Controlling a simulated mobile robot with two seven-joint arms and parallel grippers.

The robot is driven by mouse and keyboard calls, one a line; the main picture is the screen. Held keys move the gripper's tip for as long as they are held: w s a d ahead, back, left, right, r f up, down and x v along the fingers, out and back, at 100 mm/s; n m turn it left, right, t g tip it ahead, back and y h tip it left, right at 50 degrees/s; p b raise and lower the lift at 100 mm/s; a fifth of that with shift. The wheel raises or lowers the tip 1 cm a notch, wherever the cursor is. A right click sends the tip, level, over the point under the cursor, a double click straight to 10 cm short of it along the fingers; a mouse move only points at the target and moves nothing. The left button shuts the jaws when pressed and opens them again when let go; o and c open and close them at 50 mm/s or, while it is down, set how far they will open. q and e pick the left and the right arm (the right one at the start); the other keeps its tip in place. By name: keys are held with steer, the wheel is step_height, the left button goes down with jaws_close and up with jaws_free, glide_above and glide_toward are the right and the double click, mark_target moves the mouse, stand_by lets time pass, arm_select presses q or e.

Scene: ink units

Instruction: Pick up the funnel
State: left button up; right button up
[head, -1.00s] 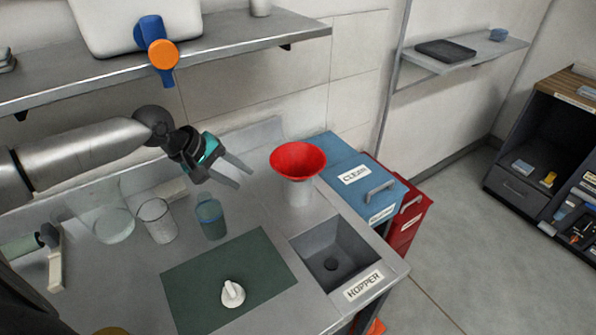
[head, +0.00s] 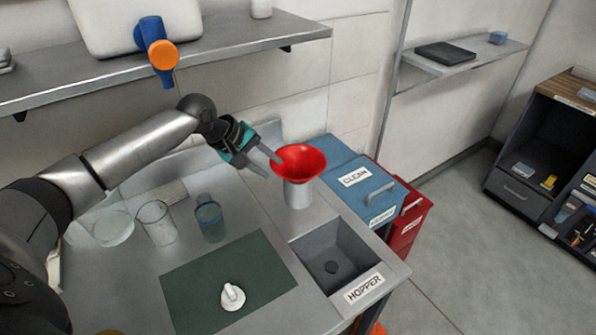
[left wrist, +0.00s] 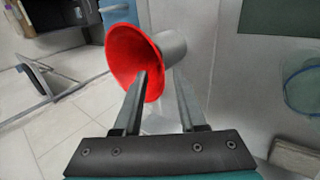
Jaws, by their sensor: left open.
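My left gripper (head: 268,163) is open at the funnel's left rim. In the left wrist view, its left finger overlaps the red cone and its right finger lies to the right of the cone's lower edge. I cannot tell whether a finger touches the funnel. My right gripper is not in view.
The hopper sink (head: 332,258) is in front of the funnel. A blue bin (head: 335,151) stands behind right. A green mat (head: 195,290) with a white knob-like object (head: 232,296) lies in front. Glass vessels (head: 157,222) and a bluish jar (head: 209,218) stand to the left.

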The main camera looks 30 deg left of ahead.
mark_target(278, 172)
arm_select(q)
steer(key=x, duration=0.5)
steer(key=shift+b, duration=0.4)
steer(key=shift+s, duration=0.1)
jaws_close()
